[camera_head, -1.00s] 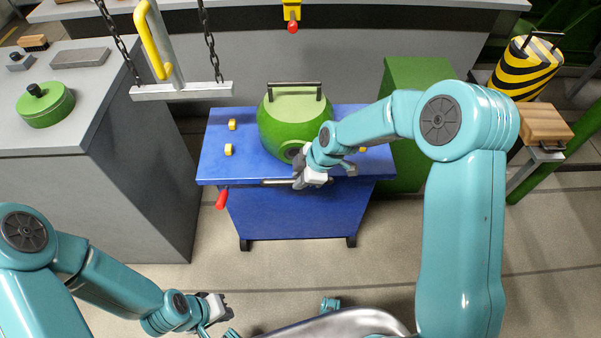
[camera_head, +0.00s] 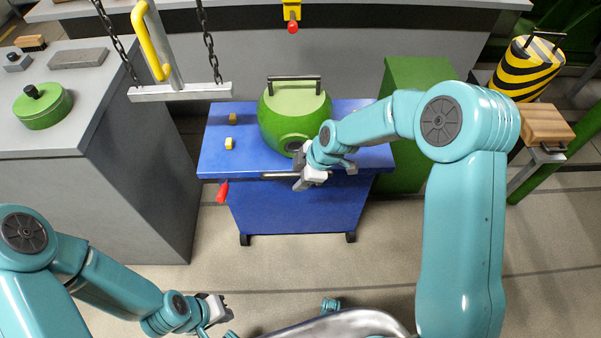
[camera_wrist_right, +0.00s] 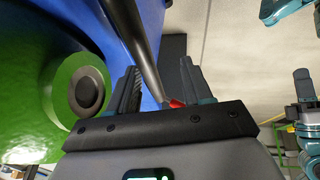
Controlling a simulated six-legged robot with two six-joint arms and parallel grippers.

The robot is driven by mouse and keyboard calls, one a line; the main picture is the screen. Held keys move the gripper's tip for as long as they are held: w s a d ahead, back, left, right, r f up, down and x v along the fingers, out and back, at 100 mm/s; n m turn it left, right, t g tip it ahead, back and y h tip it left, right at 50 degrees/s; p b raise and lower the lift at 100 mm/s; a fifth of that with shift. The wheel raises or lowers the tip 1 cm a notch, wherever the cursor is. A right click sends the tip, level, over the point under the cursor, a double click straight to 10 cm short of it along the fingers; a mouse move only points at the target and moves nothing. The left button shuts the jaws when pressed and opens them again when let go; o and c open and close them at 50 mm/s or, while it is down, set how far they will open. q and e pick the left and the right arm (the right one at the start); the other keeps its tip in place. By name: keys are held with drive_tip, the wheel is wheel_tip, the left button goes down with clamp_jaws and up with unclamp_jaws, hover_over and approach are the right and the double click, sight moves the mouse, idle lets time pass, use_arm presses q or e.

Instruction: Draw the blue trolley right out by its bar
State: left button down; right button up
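The blue trolley (camera_head: 290,208) stands on the floor against the grey counter behind it and carries a green round vessel (camera_head: 277,125). Its bar (camera_head: 277,175) runs along the near top edge, and a red lever (camera_head: 223,192) hangs at its left end. My right gripper (camera_head: 310,178) is at the bar, right of its middle. In the right wrist view the bar (camera_wrist_right: 142,50) passes between the fingers of my right gripper (camera_wrist_right: 158,88), which stand apart with gaps beside it. My left gripper (camera_head: 220,308) is low at left, away from the trolley; its fingers are too small to judge.
A grey counter (camera_head: 110,200) stands close to the trolley's left side. A green box (camera_head: 415,80) stands at its right. A suspended beam (camera_head: 180,92) hangs from chains at upper left. A striped drum (camera_head: 525,70) is at right.

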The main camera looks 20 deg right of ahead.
drive_tip(key=shift+f, duration=0.1)
drive_tip(key=p+v, duration=0.1)
drive_tip(key=v, duration=1.5)
drive_tip(key=shift+r, duration=0.25)
drive_tip(key=shift+s, duration=0.15)
